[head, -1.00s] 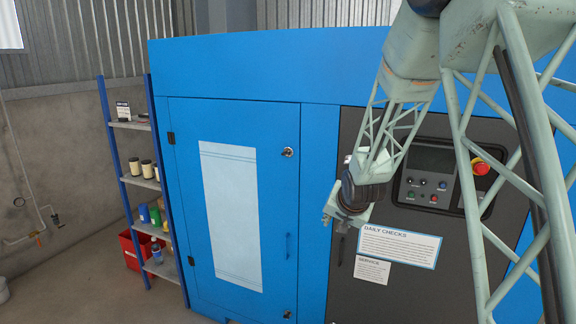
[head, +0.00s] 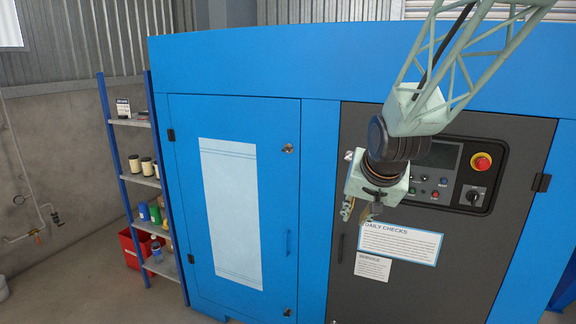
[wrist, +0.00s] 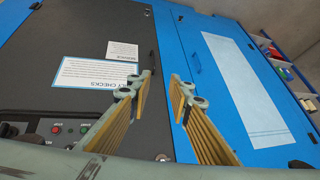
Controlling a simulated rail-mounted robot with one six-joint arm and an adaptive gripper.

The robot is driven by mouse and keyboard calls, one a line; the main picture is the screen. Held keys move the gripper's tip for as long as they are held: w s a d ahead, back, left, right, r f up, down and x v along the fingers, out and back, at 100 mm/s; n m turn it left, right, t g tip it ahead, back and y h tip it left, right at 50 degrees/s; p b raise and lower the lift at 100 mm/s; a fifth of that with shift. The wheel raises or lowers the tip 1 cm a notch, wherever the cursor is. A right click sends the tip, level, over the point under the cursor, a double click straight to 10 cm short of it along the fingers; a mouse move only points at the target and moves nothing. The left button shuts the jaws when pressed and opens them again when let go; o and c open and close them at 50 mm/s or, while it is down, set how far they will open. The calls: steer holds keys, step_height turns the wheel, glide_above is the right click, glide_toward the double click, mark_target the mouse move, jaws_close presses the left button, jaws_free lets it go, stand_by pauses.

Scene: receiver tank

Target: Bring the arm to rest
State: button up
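My gripper (head: 358,210) hangs in front of the dark control panel door (head: 445,290) of the blue cabinet, near the top left corner of the "Daily checks" sign (head: 400,243). In the wrist view my gripper (wrist: 161,85) shows two ribbed yellowish fingers standing apart. Nothing is between them. The sign (wrist: 95,82) lies beyond the left finger. My arm comes down from the upper right in the head view and covers part of the control panel screen.
A red emergency stop button (head: 481,162) and a black rotary switch (head: 473,195) sit right of my wrist. The blue cabinet door (head: 180,200) is shut. A shelf rack (head: 135,122) with cans and bottles stands at left, with a red bin (head: 130,247) low down.

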steer(key=s+d+r+n+g+b, duration=0.1)
steer(key=s+r, duration=0.1)
steer(key=s, duration=2)
steer(key=s+d+r+n+g+b, duration=0.1)
steer(key=s+r+n+g+b, duration=0.1)
steer(key=s, duration=2.1)
steer(key=shift+d+r, duration=0.15)
steer(key=shift+r, duration=0.45)
